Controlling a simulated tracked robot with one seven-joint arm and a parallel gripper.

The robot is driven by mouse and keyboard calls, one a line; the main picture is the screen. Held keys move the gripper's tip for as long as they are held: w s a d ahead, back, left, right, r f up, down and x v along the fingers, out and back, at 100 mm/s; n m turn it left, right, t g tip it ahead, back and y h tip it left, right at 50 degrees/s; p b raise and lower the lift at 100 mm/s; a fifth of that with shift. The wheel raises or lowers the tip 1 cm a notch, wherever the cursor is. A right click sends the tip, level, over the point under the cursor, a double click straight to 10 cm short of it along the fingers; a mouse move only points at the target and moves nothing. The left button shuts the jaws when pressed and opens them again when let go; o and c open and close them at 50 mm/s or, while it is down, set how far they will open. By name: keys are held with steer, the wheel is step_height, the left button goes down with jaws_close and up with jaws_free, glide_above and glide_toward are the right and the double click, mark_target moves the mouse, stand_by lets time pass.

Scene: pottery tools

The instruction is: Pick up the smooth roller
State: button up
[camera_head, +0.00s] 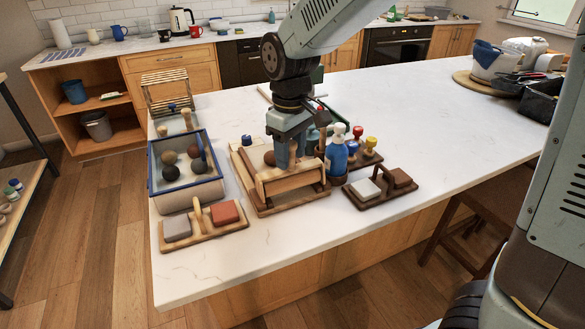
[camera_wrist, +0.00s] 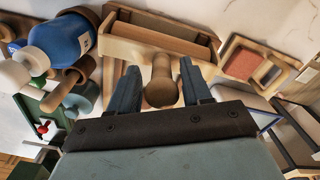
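My gripper (camera_head: 291,160) points down over a wooden tray (camera_head: 305,208) on the white counter. In the wrist view its two dark blue fingers (camera_wrist: 160,92) are apart. A light wooden piece with a rounded end (camera_wrist: 160,93) shows between them, with small gaps on both sides. It looks like a handle, perhaps of the smooth roller, but I cannot be sure. In the head view the gripper largely hides it.
A blue-rimmed tray (camera_head: 186,195) with several balls stands left. A wooden caddy (camera_head: 200,232) with grey and red blocks is in front of it. A blue bottle (camera_head: 337,155) stands close right of my gripper.

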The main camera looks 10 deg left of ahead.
jaws_close()
stand_by(0.5)
